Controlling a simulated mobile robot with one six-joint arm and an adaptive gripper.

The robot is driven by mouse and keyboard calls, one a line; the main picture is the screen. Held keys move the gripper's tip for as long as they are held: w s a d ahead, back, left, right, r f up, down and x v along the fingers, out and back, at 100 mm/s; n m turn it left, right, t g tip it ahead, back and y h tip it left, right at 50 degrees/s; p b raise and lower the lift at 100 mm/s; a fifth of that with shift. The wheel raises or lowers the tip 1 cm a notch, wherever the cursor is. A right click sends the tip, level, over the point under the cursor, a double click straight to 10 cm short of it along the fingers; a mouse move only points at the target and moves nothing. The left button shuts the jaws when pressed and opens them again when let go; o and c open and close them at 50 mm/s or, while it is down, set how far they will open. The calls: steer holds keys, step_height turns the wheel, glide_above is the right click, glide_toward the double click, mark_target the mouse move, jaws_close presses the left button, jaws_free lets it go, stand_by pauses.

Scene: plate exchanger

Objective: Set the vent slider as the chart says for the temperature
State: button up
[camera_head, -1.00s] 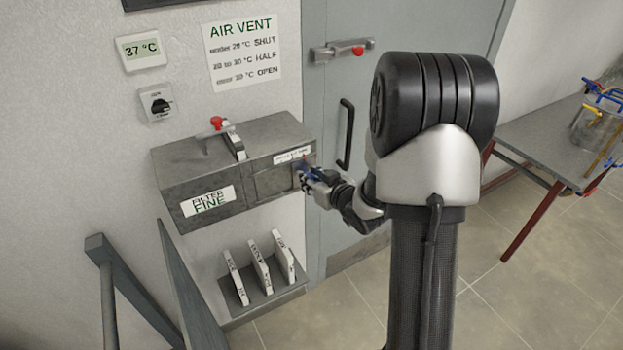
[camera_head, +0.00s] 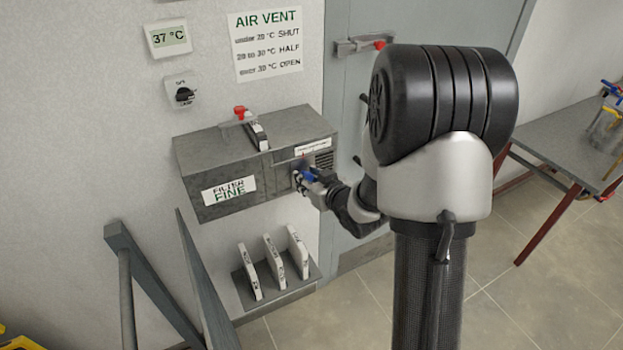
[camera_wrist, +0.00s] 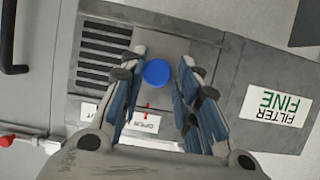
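The temperature display (camera_head: 168,38) reads 37 °C. The air vent chart (camera_head: 266,45) lists under 20 SHUT, 20 to 30 HALF and over 30 OPEN. The vent is on the front of the grey filter box (camera_head: 240,142). In the wrist view the slider's round blue knob (camera_wrist: 157,73) lies between the fingers of my gripper (camera_wrist: 161,54), with gaps visible, so the gripper looks open around it. The grille (camera_wrist: 103,55) is uncovered beside the slider plate. A red pointer (camera_wrist: 148,105) is at the word OPEN on the scale label (camera_wrist: 145,122).
A rotary switch (camera_head: 182,94) is on the wall. A grey door is right of the box, and a table (camera_head: 570,140) stands at far right.

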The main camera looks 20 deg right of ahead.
steer(key=o, duration=0.3)
steer(key=shift+o, duration=0.2)
steer(key=v, duration=0.7)
steer(key=shift+s, duration=0.25)
steer(key=shift+r, duration=0.2)
